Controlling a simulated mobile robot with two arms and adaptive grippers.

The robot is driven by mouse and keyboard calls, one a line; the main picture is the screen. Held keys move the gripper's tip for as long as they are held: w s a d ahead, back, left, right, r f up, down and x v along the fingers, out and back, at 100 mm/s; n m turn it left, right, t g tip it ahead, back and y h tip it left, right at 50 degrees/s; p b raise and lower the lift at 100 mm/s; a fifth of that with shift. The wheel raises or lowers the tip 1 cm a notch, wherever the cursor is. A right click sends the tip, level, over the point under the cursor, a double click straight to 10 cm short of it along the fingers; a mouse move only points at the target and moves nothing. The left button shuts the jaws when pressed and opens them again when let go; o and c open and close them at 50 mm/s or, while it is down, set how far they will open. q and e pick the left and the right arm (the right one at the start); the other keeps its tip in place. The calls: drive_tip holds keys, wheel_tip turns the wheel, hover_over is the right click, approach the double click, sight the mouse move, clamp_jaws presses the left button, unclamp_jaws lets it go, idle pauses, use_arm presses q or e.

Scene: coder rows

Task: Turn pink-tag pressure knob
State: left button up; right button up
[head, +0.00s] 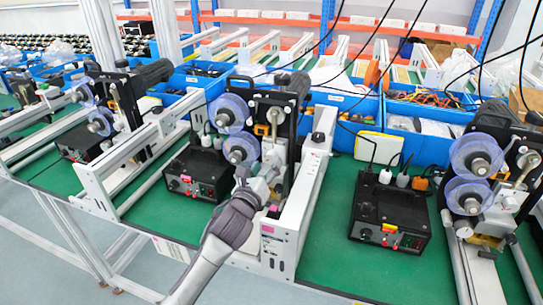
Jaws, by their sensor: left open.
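The middle coder (285,112) carries clear blue reels and stands on the green bench. A pinkish label (267,229) is on the white rail end nearer to me. I cannot make out the pressure knob clearly; my gripper may cover it. My left gripper (268,177) is open at the lower front of the middle coder, below its reels. I cannot tell if it touches anything. My right gripper is not in view.
Another control box (390,217) with yellow and red tags stands right of the middle white rail (310,190). Similar coders stand at the right (490,160) and left (120,95). Blue bins (345,106) line the back. Black cables hang overhead. Bare green bench (345,265) shows at front right.

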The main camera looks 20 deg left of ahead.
sight(270, 160)
use_arm(q)
drive_tip(key=shift+w+d, duration=0.1)
drive_tip(key=shift+w, duration=2.15)
drive_tip(key=shift+c, duration=0.2)
clamp_jaws()
